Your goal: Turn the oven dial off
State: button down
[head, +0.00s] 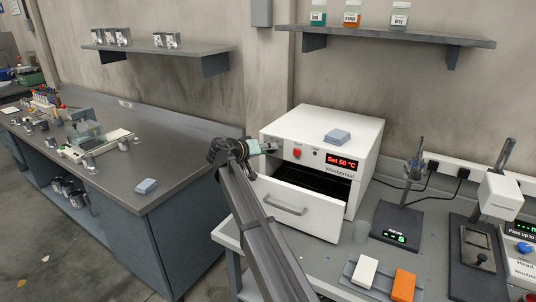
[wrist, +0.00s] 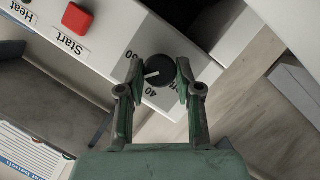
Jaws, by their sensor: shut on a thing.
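The dial's white pointer mark points to the left in that view, between a partly covered number and "40". Other markings are partly hidden by the fingers. In the head view my gripper (head: 262,147) is at the oven's upper left front, and the dial cannot be made out there.
The oven's front door (head: 270,190) hangs open below the panel. A red Start button (wrist: 77,18) is near the dial. A blue-grey block (head: 338,136) lies on the oven. A scale (head: 396,222), a white block (head: 365,271) and an orange block (head: 403,285) are to the right.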

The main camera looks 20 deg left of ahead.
jog(key=shift+a+f+n+t+h+b, duration=0.1)
jog(key=shift+n+t+h+b, duration=0.4)
jog(key=shift+n, duration=0.8)
jog(key=shift+f+n+t+h+b, duration=0.2)
jog(key=shift+n+h, duration=0.5)
jog(key=shift+n, duration=0.6)
jog(key=shift+a+f+n+t+h+b, duration=0.15)
jog(key=shift+n+h+b, duration=0.35)
jog(key=shift+n, duration=0.8)
jog(key=shift+d+r, duration=0.1)
jog(key=shift+r, duration=0.05)
jog(key=c, duration=0.8)
grip_release()
jog(key=shift+r, duration=0.1)
